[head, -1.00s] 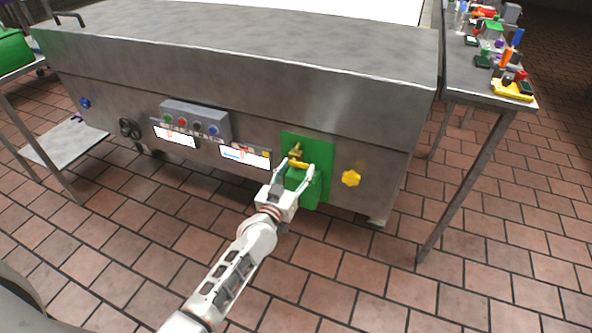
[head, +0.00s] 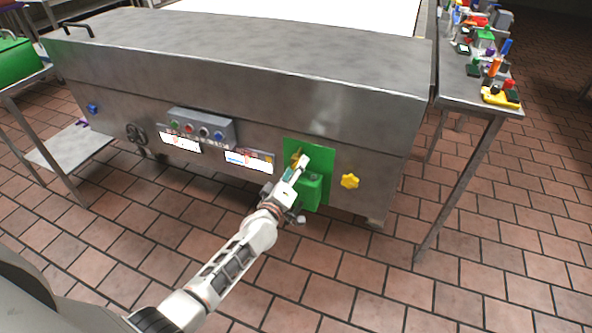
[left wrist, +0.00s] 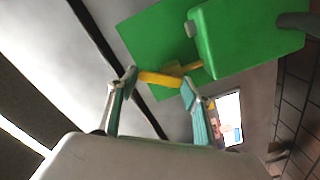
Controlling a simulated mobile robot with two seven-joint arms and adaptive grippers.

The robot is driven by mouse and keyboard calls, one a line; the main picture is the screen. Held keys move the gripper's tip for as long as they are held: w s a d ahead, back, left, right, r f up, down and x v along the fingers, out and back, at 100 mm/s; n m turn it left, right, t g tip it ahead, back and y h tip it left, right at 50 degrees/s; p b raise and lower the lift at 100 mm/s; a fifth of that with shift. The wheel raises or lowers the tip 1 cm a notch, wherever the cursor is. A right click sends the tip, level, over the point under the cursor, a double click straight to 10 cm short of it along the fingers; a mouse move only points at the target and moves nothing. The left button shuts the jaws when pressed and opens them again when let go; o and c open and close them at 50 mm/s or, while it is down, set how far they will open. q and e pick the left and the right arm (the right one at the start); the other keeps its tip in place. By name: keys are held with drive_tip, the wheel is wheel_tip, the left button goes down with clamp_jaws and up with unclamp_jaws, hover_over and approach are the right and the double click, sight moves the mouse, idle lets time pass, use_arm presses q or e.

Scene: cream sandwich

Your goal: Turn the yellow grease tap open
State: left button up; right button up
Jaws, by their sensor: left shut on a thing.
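The yellow grease tap (head: 295,157) sits on a green panel (head: 322,152) on the front of the steel machine, largely hidden by my gripper in the head view. My left gripper (head: 301,163) is at the tap, seen edge-on. In the left wrist view, the yellow lever (left wrist: 160,79) lies across between the two fingertips of the left gripper (left wrist: 159,83), which are shut on its ends. A green box (head: 311,189) sits just below the tap; it also shows in the left wrist view (left wrist: 245,40). My right gripper is not in view.
A yellow star-shaped knob (head: 350,181) is right of the panel. A control box with coloured buttons (head: 200,127) and a black handwheel (head: 136,134) are to the left. A table (head: 462,92) with many small items stands at the right. The tiled floor in front is clear.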

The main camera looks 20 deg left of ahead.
use_arm(q)
drive_tip(key=n, duration=0.2)
drive_tip(key=a+n, duration=0.1)
drive_tip(key=n, duration=0.2)
drive_tip(key=shift+r, duration=0.2)
drive_tip(key=shift+a+n, duration=0.1)
drive_tip(key=shift+n, duration=0.5)
drive_tip(key=shift+a+n, duration=0.15)
drive_tip(key=shift+n, duration=0.35)
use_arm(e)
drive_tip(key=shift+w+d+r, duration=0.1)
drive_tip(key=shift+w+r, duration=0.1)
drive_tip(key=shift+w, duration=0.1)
use_arm(q)
drive_tip(key=o, duration=1.1)
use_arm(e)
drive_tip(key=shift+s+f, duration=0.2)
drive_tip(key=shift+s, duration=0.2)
use_arm(q)
drive_tip(key=shift+s, duration=0.1)
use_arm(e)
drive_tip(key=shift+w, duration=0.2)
